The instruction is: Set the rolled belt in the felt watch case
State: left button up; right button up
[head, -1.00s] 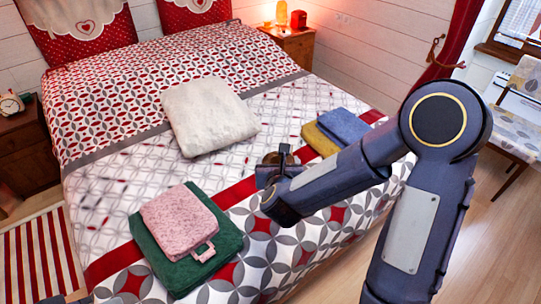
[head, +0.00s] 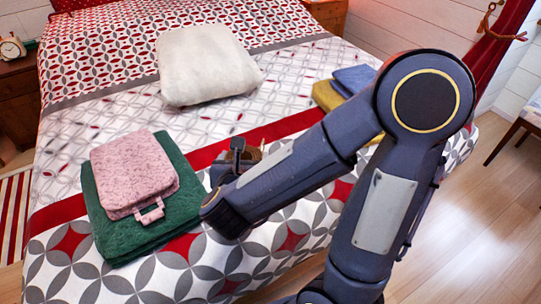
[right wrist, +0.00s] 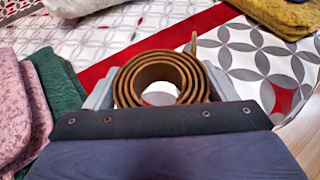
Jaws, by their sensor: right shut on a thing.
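The rolled brown belt (head: 253,155) is a coil held in my right gripper (head: 236,157). In the right wrist view the coil (right wrist: 128,88) sits between the two grey fingers, its loose end sticking up at the back. The gripper is over the bed's red band, just right of a stack. That stack is a pink, felt-like piece with a small loop at its front (head: 134,174) on a dark green folded piece (head: 125,238). The pink piece may be the watch case; I cannot tell, and I see no open inside. My left gripper is out of view.
Mustard (head: 326,97) and blue (head: 355,78) folded cloths lie at the right, partly behind my right arm. A clock (head: 12,47) stands on the left nightstand.

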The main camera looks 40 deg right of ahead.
jog(key=f+b+x, duration=0.1)
jog(key=x, duration=0.4)
jog(key=s+f+b+x, duration=0.1)
jog(key=x, duration=0.4)
jog(key=s+f+x, duration=0.1)
jog(key=x, duration=0.4)
jog(key=shift+w+d+f+b, duration=0.1)
jog(key=shift+w+d+b, duration=0.15)
jog(key=shift+d+b, duration=0.15)
jog(key=shift+w+d+f, duration=0.1)
jog(key=shift+w+f, duration=0.05)
jog(key=shift+f, duration=0.2)
notch_tip(320, 180, down, 3)
jog(key=shift+w+f+b, duration=0.1)
jog(key=shift+b, duration=0.55)
